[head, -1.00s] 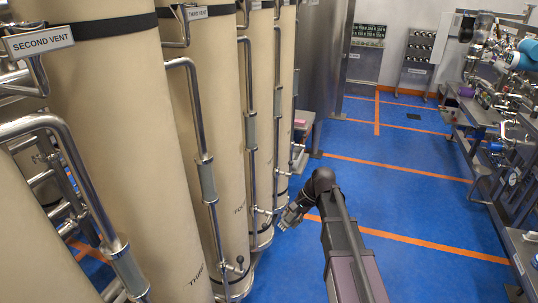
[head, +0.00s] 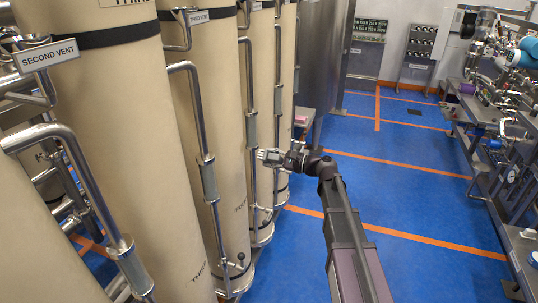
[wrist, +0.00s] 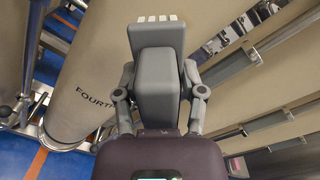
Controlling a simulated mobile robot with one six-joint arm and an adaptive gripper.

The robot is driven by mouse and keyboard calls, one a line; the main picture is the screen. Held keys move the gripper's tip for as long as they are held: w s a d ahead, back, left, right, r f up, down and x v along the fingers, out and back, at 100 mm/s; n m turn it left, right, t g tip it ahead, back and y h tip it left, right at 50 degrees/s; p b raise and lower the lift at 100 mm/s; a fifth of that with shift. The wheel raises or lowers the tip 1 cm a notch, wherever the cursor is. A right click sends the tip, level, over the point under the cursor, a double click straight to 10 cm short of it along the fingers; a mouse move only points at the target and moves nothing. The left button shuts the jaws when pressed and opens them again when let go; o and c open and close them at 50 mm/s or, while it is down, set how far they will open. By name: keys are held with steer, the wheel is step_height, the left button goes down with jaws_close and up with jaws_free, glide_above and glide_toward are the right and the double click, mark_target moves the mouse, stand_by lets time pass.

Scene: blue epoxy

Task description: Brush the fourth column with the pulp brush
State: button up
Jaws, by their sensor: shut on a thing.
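The fourth column (head: 222,110) is a tall beige cylinder in the row at left, partly behind the third column and its steel pipe. In the wrist view the fourth column (wrist: 85,65) stands to the left, with its printed name readable. My gripper (head: 284,157) is to the right of the columns at mid height. In the wrist view my gripper (wrist: 158,85) is shut on the pulp brush (wrist: 157,45), a grey block with white bristle tufts at its far end. The brush appears apart from the fourth column's face in the wrist view. Exact clearance cannot be told.
Steel vent pipes (head: 205,130) run down in front of the columns, with valves (head: 238,264) low down. The blue floor (head: 420,205) with orange lines is clear to the right. A bench with metal fittings (head: 490,110) stands along the right side.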

mark_target(240, 149)
steer(key=shift+w+r, duration=0.15)
steer(key=shift+r, duration=0.15)
steer(key=shift+a, duration=0.15)
steer(key=shift+x, duration=2.85)
steer(key=shift+x, duration=1.05)
steer(key=shift+w, duration=0.25)
steer(key=shift+w+d, duration=0.4)
steer(key=shift+w, duration=0.45)
steer(key=shift+w+d, duration=0.45)
steer(key=shift+w, duration=0.45)
steer(key=shift+a, duration=0.15)
